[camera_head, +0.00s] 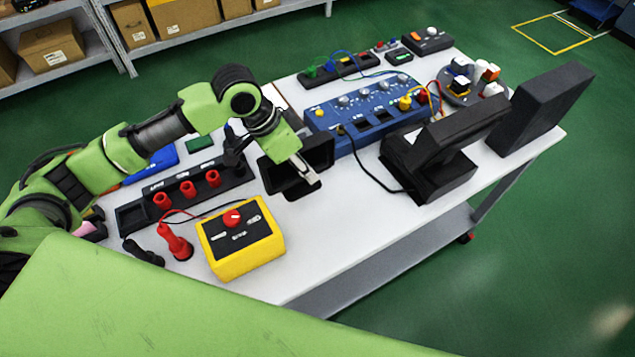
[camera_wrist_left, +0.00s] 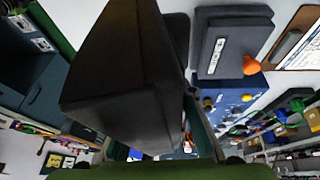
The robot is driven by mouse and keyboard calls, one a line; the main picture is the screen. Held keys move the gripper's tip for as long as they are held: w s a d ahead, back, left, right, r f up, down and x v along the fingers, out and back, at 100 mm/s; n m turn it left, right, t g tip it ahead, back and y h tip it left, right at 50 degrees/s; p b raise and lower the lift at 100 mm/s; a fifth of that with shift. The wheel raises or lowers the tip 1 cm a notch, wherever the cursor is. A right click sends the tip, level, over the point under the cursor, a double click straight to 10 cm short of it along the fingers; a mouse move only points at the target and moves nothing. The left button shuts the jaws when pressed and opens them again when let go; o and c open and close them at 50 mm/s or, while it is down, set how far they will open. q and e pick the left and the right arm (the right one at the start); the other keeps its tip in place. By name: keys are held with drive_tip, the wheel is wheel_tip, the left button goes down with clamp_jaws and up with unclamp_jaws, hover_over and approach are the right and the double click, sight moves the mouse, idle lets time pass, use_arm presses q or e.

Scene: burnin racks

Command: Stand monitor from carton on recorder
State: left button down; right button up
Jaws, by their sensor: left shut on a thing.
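My left gripper (camera_head: 306,176) is shut on a black monitor (camera_head: 270,178), a dark framed block. It holds it over the white bench, between the yellow box and the blue instrument. I cannot tell whether its lower edge touches the bench. In the left wrist view the monitor (camera_wrist_left: 120,85) fills the middle and hides much of what lies beyond. I cannot tell which device is the recorder; a blue instrument with knobs (camera_head: 345,138) and a black stepped device (camera_head: 445,180) stand to the right. No carton stands out on the bench. My right gripper is not in view.
A yellow box with a red knob (camera_head: 242,240) and a black strip with red knobs (camera_head: 187,187) lie at left. A tall black panel (camera_head: 543,108) stands at the right end. Cardboard boxes (camera_head: 52,47) fill the rear shelf. The bench's front middle (camera_head: 330,235) is clear.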

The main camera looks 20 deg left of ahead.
sight(313, 185)
use_arm(q)
drive_tip(key=shift+s+d+f, duration=0.15)
drive_tip(key=shift+d+f, duration=0.8)
drive_tip(key=shift+s+d+f, duration=0.1)
drive_tip(key=shift+d+f, duration=0.25)
drive_tip(key=shift+f, duration=0.15)
drive_tip(key=f, duration=0.1)
drive_tip(key=f+p, duration=0.1)
drive_tip(key=f, duration=0.1)
drive_tip(key=shift+d, duration=0.25)
drive_tip(key=shift+f, duration=0.35)
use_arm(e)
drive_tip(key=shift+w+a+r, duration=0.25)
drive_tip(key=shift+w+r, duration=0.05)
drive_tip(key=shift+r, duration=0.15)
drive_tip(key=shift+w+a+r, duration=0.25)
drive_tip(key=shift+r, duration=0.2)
use_arm(q)
drive_tip(key=c, duration=1.7)
unclamp_jaws()
drive_tip(key=shift+f, duration=0.1)
drive_tip(key=shift+s, duration=0.1)
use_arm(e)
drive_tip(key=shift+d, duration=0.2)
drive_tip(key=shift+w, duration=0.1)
